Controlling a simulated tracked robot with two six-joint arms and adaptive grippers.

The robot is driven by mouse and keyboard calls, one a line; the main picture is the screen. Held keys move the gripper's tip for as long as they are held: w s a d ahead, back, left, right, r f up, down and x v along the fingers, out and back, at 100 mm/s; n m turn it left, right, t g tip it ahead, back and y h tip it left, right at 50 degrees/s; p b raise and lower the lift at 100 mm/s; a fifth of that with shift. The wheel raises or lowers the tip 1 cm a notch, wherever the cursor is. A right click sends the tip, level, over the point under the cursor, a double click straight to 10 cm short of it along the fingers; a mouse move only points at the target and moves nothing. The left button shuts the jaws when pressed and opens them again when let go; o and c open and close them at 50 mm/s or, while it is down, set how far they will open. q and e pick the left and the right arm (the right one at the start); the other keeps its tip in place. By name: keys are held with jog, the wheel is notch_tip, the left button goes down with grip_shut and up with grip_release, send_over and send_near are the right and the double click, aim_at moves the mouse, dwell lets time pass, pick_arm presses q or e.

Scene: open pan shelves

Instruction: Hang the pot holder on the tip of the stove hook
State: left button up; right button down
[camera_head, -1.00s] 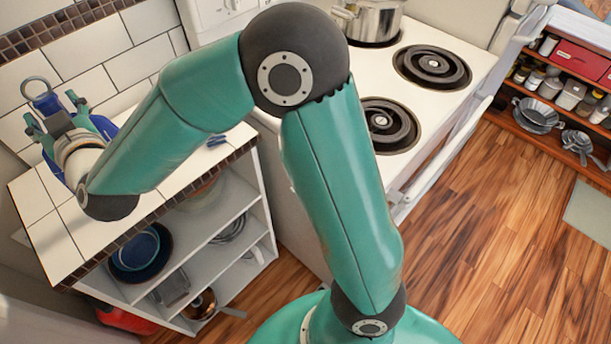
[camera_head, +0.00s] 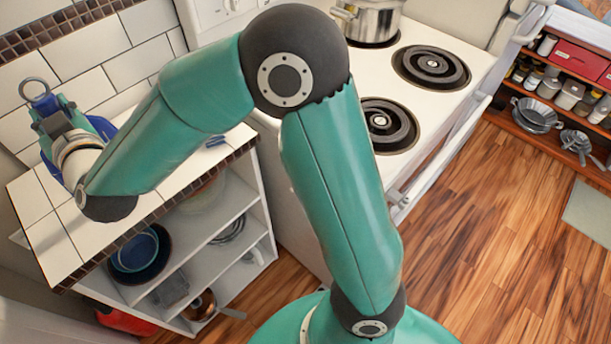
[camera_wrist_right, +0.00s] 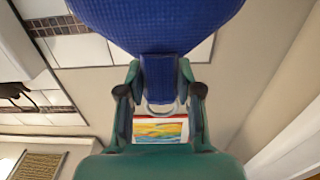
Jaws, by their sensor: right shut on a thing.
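A blue quilted pot holder (camera_wrist_right: 160,25) fills the top of the right wrist view, its narrow end between the fingers of my right gripper (camera_wrist_right: 160,88). A grey ring (camera_wrist_right: 160,110) at that end sticks out past the fingers. In the head view my right gripper (camera_head: 58,112) is shut on the pot holder at the upper left, beside the tiled wall, with the ring (camera_head: 37,90) above it. Blue parts of the pot holder (camera_head: 104,128) show behind the gripper and wrist. I cannot make out the stove hook. My left gripper is out of view.
The white stove (camera_head: 480,72) with black burners and a steel pot (camera_head: 366,22) stands right of the tiled counter (camera_head: 50,245). Open shelves (camera_head: 222,258) with pans are below the counter. My arm crosses the middle. Wooden floor (camera_head: 480,260) is open at right.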

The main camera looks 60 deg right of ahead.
dwell(0.3)
jog(key=shift+r+p, duration=3.25)
jog(key=shift+r, duration=0.8)
